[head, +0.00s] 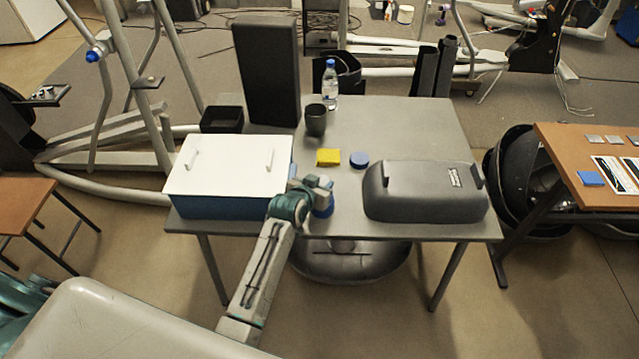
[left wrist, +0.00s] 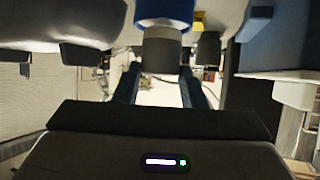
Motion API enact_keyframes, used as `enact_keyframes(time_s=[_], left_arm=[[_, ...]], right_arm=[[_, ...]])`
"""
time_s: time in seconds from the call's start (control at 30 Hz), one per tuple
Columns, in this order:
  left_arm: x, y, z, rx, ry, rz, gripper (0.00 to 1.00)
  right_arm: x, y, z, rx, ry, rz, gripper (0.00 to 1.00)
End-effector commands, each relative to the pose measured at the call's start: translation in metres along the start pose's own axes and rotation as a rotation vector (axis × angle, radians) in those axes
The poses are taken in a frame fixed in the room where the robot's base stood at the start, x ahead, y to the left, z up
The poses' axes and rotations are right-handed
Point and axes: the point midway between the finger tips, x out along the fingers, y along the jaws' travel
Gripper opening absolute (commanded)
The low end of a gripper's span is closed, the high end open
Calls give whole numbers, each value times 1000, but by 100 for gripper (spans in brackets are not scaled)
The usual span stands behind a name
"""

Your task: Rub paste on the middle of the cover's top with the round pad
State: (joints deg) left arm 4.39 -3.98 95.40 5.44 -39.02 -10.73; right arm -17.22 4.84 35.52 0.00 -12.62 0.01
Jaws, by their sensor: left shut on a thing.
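The cover (head: 425,192) is a dark grey, rounded shell lying on the right front of the table, with a small white-lettered label near its right end. It also shows at the upper left of the left wrist view (left wrist: 60,20). My left gripper (head: 316,186) is shut on a blue round piece with a grey grip, which looks like the round pad (head: 323,208). In the left wrist view the round pad (left wrist: 165,12) has its grey part between the fingers. It is left of the cover, apart from it; I cannot tell whether it touches the table. No paste can be made out on the cover.
A blue box with a white lid (head: 226,165) stands left of my gripper. Behind are a yellow block (head: 328,157), a flat blue disc (head: 360,160), a dark cup (head: 316,120), a bottle (head: 331,85) and a tall black block (head: 267,72). The table's back right (head: 420,125) is clear.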

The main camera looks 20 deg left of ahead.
Motion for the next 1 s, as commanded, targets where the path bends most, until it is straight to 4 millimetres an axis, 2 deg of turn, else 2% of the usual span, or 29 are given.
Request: enact_keyframes(time_s=[0.5, 1.0], left_arm=[[2, 0, 4, 0, 0, 0, 17], [4, 0, 8, 0, -1, 0, 17]], right_arm=[[3, -9, 0, 4, 1, -9, 89], [4, -5, 0, 2, 1, -5, 89]])
